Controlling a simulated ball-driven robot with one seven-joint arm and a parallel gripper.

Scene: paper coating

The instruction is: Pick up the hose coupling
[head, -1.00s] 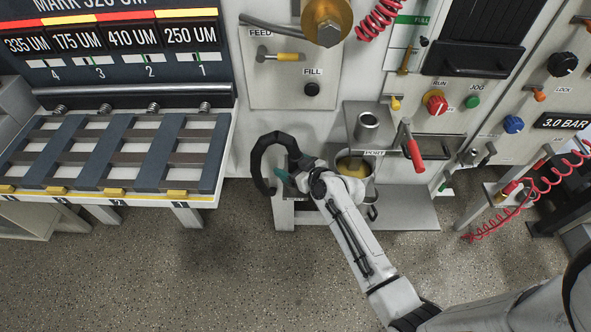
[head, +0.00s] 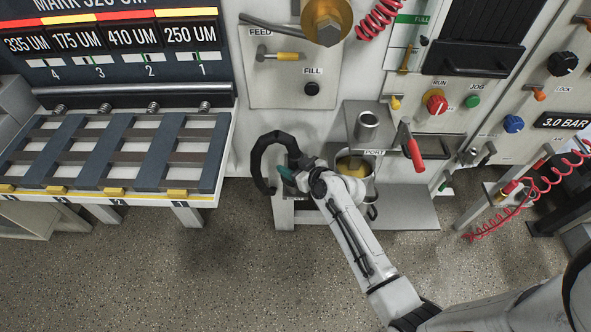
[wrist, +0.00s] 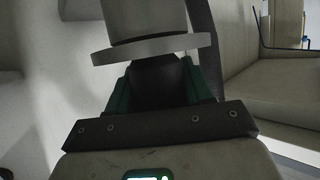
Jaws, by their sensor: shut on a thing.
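The hose coupling (wrist: 150,45) shows in the wrist view as a grey metal cylinder with a wide flange. A dark part lies below the flange, between the teal fingers of my gripper (wrist: 160,82). The jaws are shut on it. In the head view my gripper (head: 288,177) is at the lower end of a thick black hose (head: 258,160) that curves in a loop. The coupling is mostly hidden there by the fingers and wrist.
A metal pot (head: 368,170) with yellowish contents stands just right of my wrist, below a shelf with a grey cup (head: 367,125). A red-handled lever (head: 412,150) is further right. A slatted rack (head: 115,150) stands left. The floor in front is clear.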

